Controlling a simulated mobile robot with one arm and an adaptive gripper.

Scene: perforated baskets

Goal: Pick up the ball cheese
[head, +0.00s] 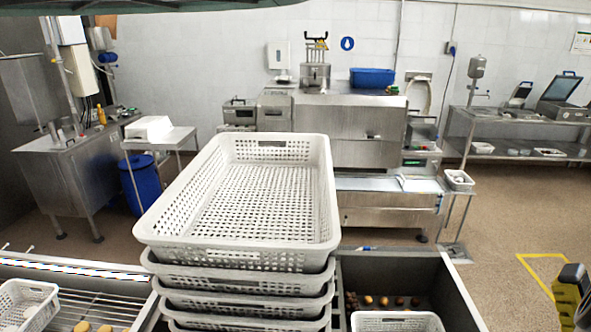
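I cannot single out the ball cheese for certain. Small round yellow and dark brown items (384,301) lie in the grey bin (455,290) at the lower right of the stack of baskets. Rounded yellowish items (82,326) show at the bottom left edge on a metal rack, partly cut off. My gripper is not recognisable in the head view.
A stack of white perforated baskets (240,257), its top one empty, stands in the centre. Other white baskets (28,300) (397,322) sit at lower left and lower right. A yellow and black object (568,297) is at the right edge. Open floor (525,215) lies right.

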